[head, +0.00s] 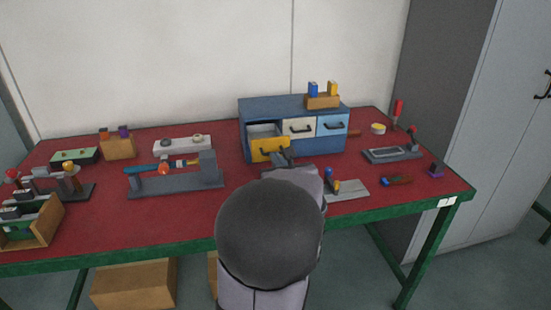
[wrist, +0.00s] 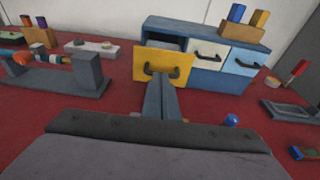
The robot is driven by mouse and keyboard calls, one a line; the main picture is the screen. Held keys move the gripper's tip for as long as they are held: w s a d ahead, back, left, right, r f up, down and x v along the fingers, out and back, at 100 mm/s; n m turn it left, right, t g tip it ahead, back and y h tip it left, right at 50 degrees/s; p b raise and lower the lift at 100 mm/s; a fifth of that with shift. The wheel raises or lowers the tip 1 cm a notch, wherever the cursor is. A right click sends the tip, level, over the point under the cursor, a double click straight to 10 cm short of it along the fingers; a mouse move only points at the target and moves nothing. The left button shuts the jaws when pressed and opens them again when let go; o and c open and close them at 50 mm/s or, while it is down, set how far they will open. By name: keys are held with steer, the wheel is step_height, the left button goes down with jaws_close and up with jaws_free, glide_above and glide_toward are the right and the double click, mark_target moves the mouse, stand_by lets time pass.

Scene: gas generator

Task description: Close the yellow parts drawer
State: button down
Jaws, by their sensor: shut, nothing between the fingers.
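The yellow parts drawer (head: 268,149) is the left one of a row in the blue cabinet (head: 334,146). It stands pulled out, and its open inside shows behind the front. In the wrist view its yellow front (wrist: 177,62) faces me, with a dark handle (wrist: 160,71) across it. My gripper (wrist: 160,79) is shut and empty, with its fingertips right at the lower part of the yellow front, by the handle. I cannot tell whether they touch it. In the head view my arm hides part of the gripper.
A white drawer (head: 298,127) and a light blue drawer (head: 331,124) beside it are shut. A wooden block (head: 322,102) with blue and yellow pieces stands on the cabinet. A grey fixture (head: 175,182) is to the left, and a grey plate (head: 350,190) to the right.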

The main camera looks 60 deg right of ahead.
mark_target(268, 139)
steer(key=shift+w+d+f, duration=0.15)
steer(key=shift+w+d, duration=0.3)
steer(key=shift+w, duration=0.1)
steer(key=b+x, duration=0.1)
steer(key=x, duration=0.2)
steer(key=r+b+x, duration=0.1)
steer(key=x, duration=0.3)
steer(key=r+b+x, duration=0.1)
steer(key=x, duration=0.2)
steer(key=shift+w+d+r, duration=0.15)
steer(key=shift+w+d, duration=0.15)
steer(key=shift+d, duration=0.2)
steer(key=shift+w+d+r, duration=0.1)
steer(key=shift+w, duration=0.05)
steer(key=shift+r, duration=0.3)
